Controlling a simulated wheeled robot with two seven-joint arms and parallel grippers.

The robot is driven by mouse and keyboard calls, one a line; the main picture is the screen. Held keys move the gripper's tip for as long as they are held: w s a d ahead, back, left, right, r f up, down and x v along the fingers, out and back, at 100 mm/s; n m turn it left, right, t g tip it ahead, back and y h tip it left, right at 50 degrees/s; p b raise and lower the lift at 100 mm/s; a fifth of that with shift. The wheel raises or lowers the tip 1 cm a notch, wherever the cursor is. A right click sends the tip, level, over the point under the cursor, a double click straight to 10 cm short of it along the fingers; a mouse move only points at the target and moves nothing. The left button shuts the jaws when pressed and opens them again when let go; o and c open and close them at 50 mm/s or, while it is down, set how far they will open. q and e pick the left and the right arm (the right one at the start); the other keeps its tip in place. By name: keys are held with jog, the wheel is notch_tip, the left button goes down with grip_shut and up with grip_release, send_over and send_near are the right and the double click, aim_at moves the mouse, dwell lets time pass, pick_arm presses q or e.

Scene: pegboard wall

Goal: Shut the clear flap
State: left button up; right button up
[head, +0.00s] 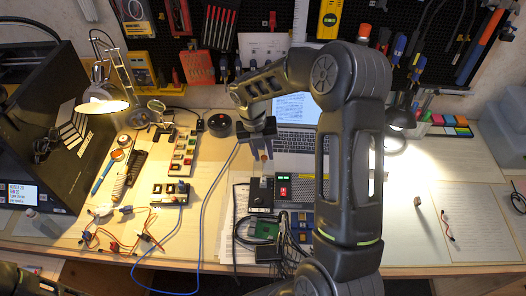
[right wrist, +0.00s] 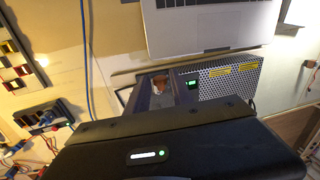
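My right gripper (head: 262,154) hangs fingers-down over the bench, in front of the laptop and above the black unit beside the power supply. Its fingers look parted, and I see nothing clearly held. In the right wrist view the fingers (right wrist: 163,86) show beyond the dark gripper body, with a small orange-brown patch between them. The perforated metal power supply (head: 307,190) has a green display and a lit red switch (head: 283,191); it also shows in the right wrist view (right wrist: 232,77). I cannot make out the clear flap or its angle.
The open laptop (head: 298,142) stands just behind the power supply. A green circuit board (head: 265,230) and black cables lie in front. A blue cable (head: 203,215) runs along the left. Loose wires (head: 120,232) lie further left. The bench at right is mostly clear.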

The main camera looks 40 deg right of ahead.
jog(key=shift+c, duration=0.5)
grip_shut()
pick_arm(q)
jog(key=shift+f, duration=0.1)
